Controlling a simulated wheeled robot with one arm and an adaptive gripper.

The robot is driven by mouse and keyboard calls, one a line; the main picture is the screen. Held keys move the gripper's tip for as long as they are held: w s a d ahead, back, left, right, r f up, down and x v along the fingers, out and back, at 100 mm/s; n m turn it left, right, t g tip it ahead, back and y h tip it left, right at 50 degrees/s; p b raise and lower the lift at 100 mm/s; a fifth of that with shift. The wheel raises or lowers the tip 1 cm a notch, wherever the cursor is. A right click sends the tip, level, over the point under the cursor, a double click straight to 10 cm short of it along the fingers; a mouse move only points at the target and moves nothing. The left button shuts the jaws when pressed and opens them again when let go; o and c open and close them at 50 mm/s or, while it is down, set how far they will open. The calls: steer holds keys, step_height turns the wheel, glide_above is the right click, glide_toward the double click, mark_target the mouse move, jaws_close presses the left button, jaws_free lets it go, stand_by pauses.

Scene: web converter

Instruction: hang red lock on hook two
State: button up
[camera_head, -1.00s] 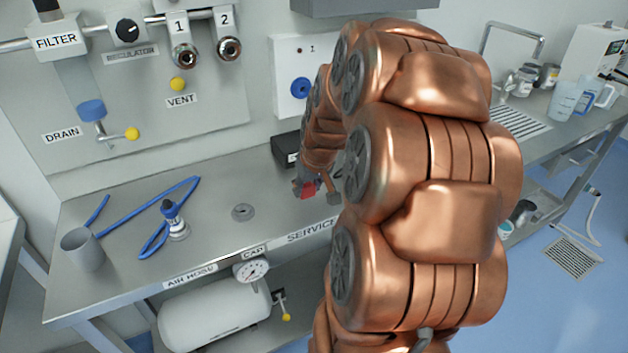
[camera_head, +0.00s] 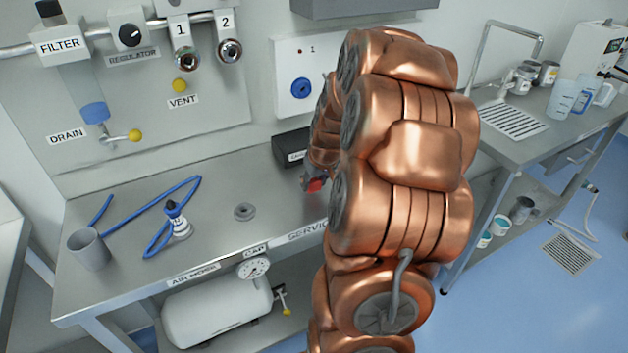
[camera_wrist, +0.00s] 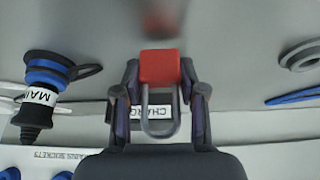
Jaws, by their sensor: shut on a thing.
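The red lock (camera_wrist: 159,67) has a red body and a grey U-shaped shackle. In the wrist view it sits between the fingers of my gripper (camera_wrist: 160,85), which is shut on it. The shackle points toward the gripper's palm. In the head view the red lock (camera_head: 314,185) is a small red patch at the end of my arm, above the bench, and my gripper (camera_head: 309,182) is partly hidden by my arm. Hook two is not identifiable in either view; my arm hides part of the wall panel.
A white wall panel (camera_head: 312,60) with a blue round part stands behind. Sockets marked 1 and 2 are further left.

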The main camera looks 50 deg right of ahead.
steer(key=shift+f, duration=0.4)
steer(key=shift+f, duration=0.1)
steer(key=shift+f, duration=0.15)
steer(key=o, duration=1.2)
steer(key=shift+c, duration=0.2)
steer(key=shift+r+p, duration=0.2)
steer(key=shift+p, duration=0.3)
